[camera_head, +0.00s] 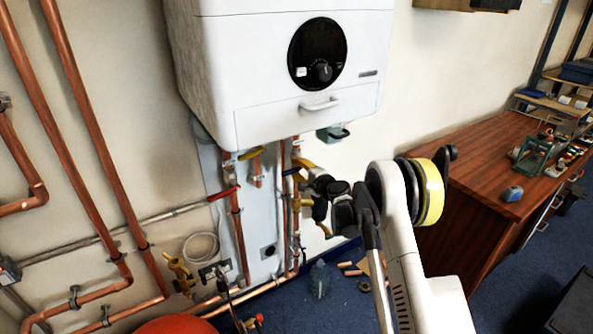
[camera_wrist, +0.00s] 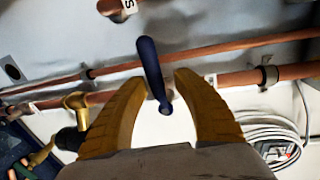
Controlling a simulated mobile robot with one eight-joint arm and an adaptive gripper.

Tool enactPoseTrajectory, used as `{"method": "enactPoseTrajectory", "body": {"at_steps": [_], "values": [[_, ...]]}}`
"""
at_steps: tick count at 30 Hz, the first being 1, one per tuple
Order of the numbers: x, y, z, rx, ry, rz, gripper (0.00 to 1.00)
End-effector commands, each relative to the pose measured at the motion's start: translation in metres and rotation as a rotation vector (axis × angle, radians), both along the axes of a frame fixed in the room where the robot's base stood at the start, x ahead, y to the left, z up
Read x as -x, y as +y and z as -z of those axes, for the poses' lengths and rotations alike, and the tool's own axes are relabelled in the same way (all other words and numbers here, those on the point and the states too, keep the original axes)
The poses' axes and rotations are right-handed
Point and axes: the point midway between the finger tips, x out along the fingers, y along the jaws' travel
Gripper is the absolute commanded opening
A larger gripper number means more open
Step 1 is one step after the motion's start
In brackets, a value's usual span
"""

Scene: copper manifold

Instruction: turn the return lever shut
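A dark blue lever (camera_wrist: 152,68) stands between the two fingers of my gripper (camera_wrist: 160,80) in the wrist view. Its rounded end reaches down between them, with a gap on either side. My gripper is open and is not clamped on the lever. In the head view my gripper (camera_head: 302,184) is at the pipes below the white boiler, and a bit of the blue lever (camera_head: 291,171) shows beside it. I see no label that tells which lever is the return one. The lever's valve body is mostly hidden.
A red lever (camera_head: 222,193) and a yellow lever (camera_head: 250,153) are on the pipes to the left. The white boiler (camera_head: 290,70) hangs just above. Copper pipes run behind my fingers. A wooden workbench (camera_head: 480,160) stands at the right.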

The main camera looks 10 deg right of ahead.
Motion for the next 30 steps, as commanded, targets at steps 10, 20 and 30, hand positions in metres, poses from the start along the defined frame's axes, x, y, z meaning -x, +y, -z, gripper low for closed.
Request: {"method": "enactPoseTrajectory", "body": {"at_steps": [10, 20, 30], "values": [[0.002, -0.001, 0.000, 0.002, 0.000, 0.000, 0.38], [0.057, -0.025, -0.010, 0.002, 0.000, 0.003, 0.38], [0.105, -0.045, -0.018, 0.001, 0.001, 0.000, 0.38]]}}
